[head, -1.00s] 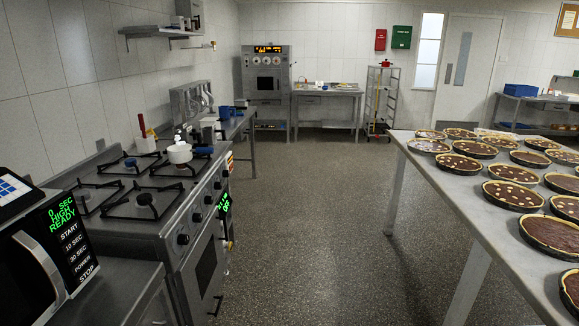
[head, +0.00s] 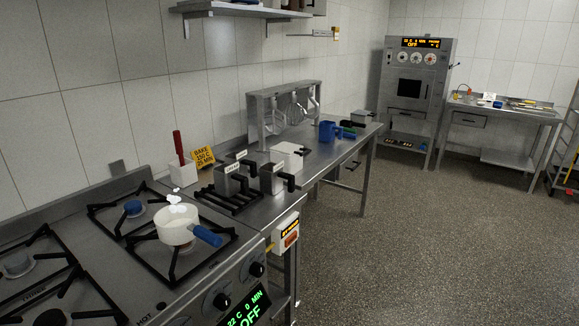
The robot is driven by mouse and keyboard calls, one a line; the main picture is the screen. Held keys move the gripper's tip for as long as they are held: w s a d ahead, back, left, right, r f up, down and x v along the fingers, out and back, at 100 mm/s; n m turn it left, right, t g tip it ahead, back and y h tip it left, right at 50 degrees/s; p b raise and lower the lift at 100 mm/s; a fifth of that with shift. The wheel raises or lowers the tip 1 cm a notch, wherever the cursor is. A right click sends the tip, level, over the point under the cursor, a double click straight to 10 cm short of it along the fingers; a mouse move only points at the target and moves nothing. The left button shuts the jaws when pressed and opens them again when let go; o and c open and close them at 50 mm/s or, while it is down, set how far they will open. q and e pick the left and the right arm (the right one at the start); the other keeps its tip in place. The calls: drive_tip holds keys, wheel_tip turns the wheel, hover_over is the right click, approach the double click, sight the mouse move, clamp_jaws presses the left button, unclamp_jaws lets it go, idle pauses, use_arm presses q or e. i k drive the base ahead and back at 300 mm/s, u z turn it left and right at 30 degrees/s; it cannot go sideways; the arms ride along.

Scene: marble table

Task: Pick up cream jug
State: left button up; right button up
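Two small steel jugs with black handles stand close together on the steel counter just beyond the stove in the head view. The left jug (head: 230,183) stands on or behind a dark rack and has a small white label at its top; the right jug (head: 271,179) is beside it. The lettering is too small to read surely, so I cannot tell which is the cream jug. A white container (head: 287,155) stands just behind them. Neither of my grippers is in view.
A white saucepan (head: 177,226) with a blue handle sits on the stove (head: 205,275). A white pot (head: 183,174) with a red-handled tool and a yellow sign (head: 203,157) stand left of the jugs. A blue jug (head: 329,131) is farther along. Open floor (head: 400,250) lies right.

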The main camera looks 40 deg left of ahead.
sight(227, 177)
drive_tip(key=i, duration=3.05)
drive_tip(key=u, duration=2.4)
